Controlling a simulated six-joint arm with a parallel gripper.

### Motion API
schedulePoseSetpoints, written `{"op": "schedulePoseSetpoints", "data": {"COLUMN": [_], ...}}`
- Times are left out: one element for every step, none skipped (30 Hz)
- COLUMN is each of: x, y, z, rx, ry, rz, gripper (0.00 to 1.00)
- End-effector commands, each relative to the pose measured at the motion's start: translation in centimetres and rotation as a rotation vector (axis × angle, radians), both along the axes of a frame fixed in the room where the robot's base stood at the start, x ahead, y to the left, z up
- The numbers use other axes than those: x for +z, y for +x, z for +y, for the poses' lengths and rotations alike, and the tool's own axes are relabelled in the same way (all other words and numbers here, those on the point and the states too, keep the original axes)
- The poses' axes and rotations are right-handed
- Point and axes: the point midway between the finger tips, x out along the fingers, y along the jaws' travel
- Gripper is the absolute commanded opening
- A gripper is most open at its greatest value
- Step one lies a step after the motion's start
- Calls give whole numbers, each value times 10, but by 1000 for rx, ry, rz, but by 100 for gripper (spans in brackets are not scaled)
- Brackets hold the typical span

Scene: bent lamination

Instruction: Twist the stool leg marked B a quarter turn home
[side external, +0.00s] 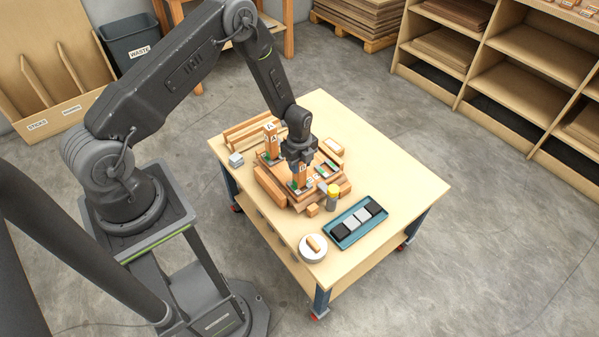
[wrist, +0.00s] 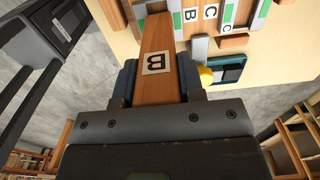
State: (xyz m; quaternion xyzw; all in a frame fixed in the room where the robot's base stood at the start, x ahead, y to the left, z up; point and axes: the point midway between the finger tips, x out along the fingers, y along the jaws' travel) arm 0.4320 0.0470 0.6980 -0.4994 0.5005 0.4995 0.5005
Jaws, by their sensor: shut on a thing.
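The stool leg marked B (wrist: 160,42) is a wooden block with a white B label, seen close up in the wrist view. My gripper (wrist: 160,80) is shut on it, with a dark jaw on each side. In the side external view my gripper (side external: 299,158) points down over the table, and leg B (side external: 299,177) stands below it on the wooden stool seat (side external: 270,188). In the wrist view a second B label (wrist: 190,15) lies beside the leg, near a C label and green strips. The leg's lower end and its joint with the seat are too small to make out.
A leg marked A (side external: 271,138) stands upright behind my gripper. A yellow-capped bottle (side external: 333,197) is close on the right. A blue tray (side external: 355,224) and a white round dish (side external: 313,248) lie nearer the front. The table's right side (side external: 400,180) is clear.

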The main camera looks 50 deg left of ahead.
Motion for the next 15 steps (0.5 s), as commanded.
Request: {"op": "schedulePoseSetpoints", "data": {"x": [0,0,0,0,0,0,0,0,0,0,0,0,0,0,0], "y": [0,0,0,0,0,0,0,0,0,0,0,0,0,0,0], "z": [0,0,0,0,0,0,0,0,0,0,0,0,0,0,0], "rx": [0,1,1,1,2,2,2,3,3,3,3,3,4,4,4], "ry": [0,0,0,0,0,0,0,0,0,0,0,0,0,0,0], "rz": [-1,-1,-1,-1,-1,-1,-1,-1,-1,-1,0,0,0,0,0], "gripper": [8,8,8,8,8,8,38,41,44,47,50,54,57,60,64]}}
